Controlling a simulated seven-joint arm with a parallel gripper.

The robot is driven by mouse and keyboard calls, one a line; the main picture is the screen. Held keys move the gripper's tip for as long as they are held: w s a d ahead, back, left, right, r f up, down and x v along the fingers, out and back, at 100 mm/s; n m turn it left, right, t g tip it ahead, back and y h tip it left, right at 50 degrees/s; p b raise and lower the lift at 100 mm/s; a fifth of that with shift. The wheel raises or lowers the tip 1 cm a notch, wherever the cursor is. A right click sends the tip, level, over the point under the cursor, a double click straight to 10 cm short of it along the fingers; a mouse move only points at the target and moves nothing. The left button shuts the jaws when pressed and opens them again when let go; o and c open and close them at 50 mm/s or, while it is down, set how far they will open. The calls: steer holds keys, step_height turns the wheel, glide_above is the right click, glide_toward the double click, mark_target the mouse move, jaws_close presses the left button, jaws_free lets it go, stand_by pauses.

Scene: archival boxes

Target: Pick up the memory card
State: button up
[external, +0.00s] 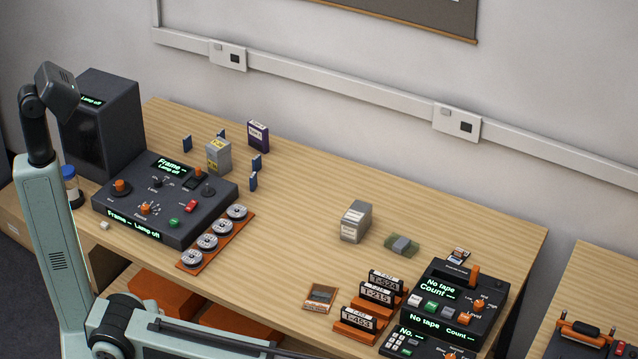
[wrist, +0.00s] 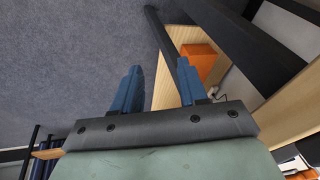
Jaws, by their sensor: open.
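I cannot tell for certain which thing is the memory card. A small flat piece with a pale label (external: 458,256) is at the back of the black tape device (external: 445,290) on the right of the table, in the external view. A flat brown-orange piece with a dark middle (external: 320,297) lies near the table's front edge. My gripper (wrist: 157,85) shows in the wrist view with its two blue fingers apart and nothing between them. It is away from the tabletop things, over the floor and a table edge. The external view does not show its fingers.
The wooden table (external: 300,200) holds a black control panel (external: 165,200), a row of reels (external: 215,235), labelled cassettes (external: 375,300), a grey box (external: 356,221) and a green piece with a grey block (external: 402,245). Small blue pieces stand near another box (external: 218,157). The table's middle is mostly clear.

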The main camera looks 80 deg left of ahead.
steer(key=w+r+n+t+h, duration=0.1)
steer(key=w+r, duration=0.4)
steer(key=r, duration=0.7)
steer(key=w+r+n+t+h, duration=0.1)
steer(key=w+r, duration=0.5)
steer(key=r, duration=0.6)
steer(key=w+a+r+n, duration=0.2)
steer(key=w+a+r, duration=0.1)
steer(key=a+r, duration=0.2)
steer(key=w+a+n, duration=0.2)
steer(key=a, duration=1.9)
steer(key=s+a+f+n+g+y, duration=0.15)
steer(key=s+a, duration=0.25)
steer(key=a, duration=1.3)
steer(key=s+a+n+g+y, duration=0.1)
steer(key=s+a+n, duration=0.3)
steer(key=a, duration=1.3)
steer(key=n+g+h, duration=0.1)
steer(key=n+g, duration=0.2)
steer(key=n, duration=0.2)
glide_above(253, 175)
steer(key=f, duration=0.9)
steer(key=shift+s+a+f, duration=0.1)
steer(key=shift+a+f, duration=0.15)
steer(key=shift+a, duration=0.05)
steer(key=shift+d+f, duration=0.15)
steer(key=shift+f, duration=1.15)
steer(key=shift+d+f, duration=0.1)
steer(key=shift+f, duration=1.2)
jaws_close()
